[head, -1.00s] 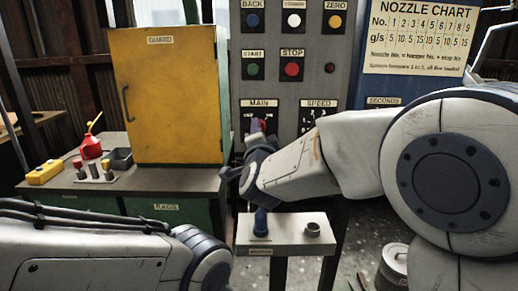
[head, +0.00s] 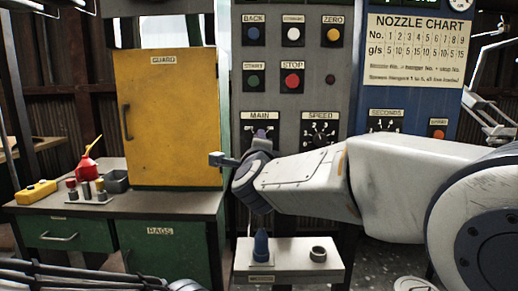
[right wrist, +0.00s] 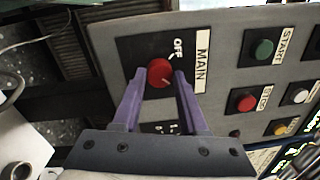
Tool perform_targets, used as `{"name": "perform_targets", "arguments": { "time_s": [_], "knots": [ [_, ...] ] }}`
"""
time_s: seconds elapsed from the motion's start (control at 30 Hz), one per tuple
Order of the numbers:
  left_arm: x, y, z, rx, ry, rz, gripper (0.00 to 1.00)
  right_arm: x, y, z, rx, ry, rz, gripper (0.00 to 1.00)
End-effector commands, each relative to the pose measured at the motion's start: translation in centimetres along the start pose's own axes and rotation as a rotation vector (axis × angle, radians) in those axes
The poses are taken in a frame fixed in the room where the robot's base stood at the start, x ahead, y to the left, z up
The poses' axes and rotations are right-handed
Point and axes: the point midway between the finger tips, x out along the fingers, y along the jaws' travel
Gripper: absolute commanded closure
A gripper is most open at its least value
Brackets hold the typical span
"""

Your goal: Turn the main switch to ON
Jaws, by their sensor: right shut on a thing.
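The main switch is a round red knob (right wrist: 160,73) on a black plate (right wrist: 130,47) marked MAIN, with an OFF label beside it in the right wrist view.
The SPEED dial (head: 320,130) is right of MAIN, with STOP (head: 292,80) and START (head: 254,80) buttons above. A yellow guard cabinet (head: 170,118) stands left. A small stand with a blue peg (head: 261,245) is below my right wrist.

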Motion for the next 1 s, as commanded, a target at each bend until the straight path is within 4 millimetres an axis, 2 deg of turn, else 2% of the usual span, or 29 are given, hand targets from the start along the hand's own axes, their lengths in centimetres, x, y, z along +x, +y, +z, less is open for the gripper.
{"name": "perform_targets", "arguments": {
  "time_s": [0.4,0.43,0.5,0.83,1.0],
  "knots": [
    [0.1,0.0,0.0,0.000,0.000,0.000,0.50,0.0,0.0,0.0,0.010,0.002,0.000,1.00],
    [0.1,0.0,0.0,0.000,0.000,0.000,0.50,0.0,0.0,0.0,0.010,0.002,0.000,0.54],
    [0.1,0.0,0.0,0.000,0.000,0.000,0.50,0.0,0.0,0.0,0.010,0.002,0.000,0.28],
    [0.1,0.0,0.0,0.000,0.000,0.000,0.50,-0.1,0.0,0.0,0.008,0.001,0.000,0.28],
    [0.0,0.0,0.0,0.000,0.000,0.000,0.50,-1.9,-0.1,0.1,0.009,-0.001,0.000,0.28]
  ]
}}
